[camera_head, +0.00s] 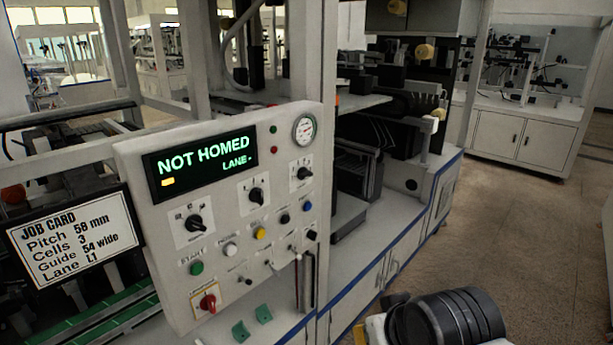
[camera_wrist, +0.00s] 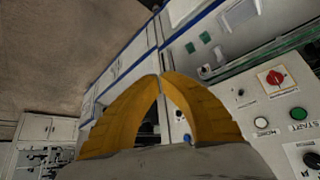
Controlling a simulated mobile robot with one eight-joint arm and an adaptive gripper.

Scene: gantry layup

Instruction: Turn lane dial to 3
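The control panel (camera_head: 224,285) stands left of centre in the head view. It carries three black rotary dials: a lower-left dial (camera_head: 194,223), a middle dial (camera_head: 256,195) and an upper-right dial (camera_head: 303,173). Their small labels are too blurred to tell which is the lane dial. The display (camera_head: 201,161) reads "NOT HOMED" and "LANE -". In the wrist view, my gripper (camera_wrist: 161,76) has its yellow fingers together at the tips, with nothing visible between them. It is apart from the panel, whose black dial (camera_wrist: 312,160) is cut off at the right edge.
A job card (camera_head: 72,239) beside the panel reads "Lane L1". Close to the dials are a green START button (camera_head: 196,268), a white HOME button (camera_head: 230,249), a yellow button (camera_head: 260,233) and a red switch (camera_head: 208,302). Open floor (camera_head: 500,220) lies to the right.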

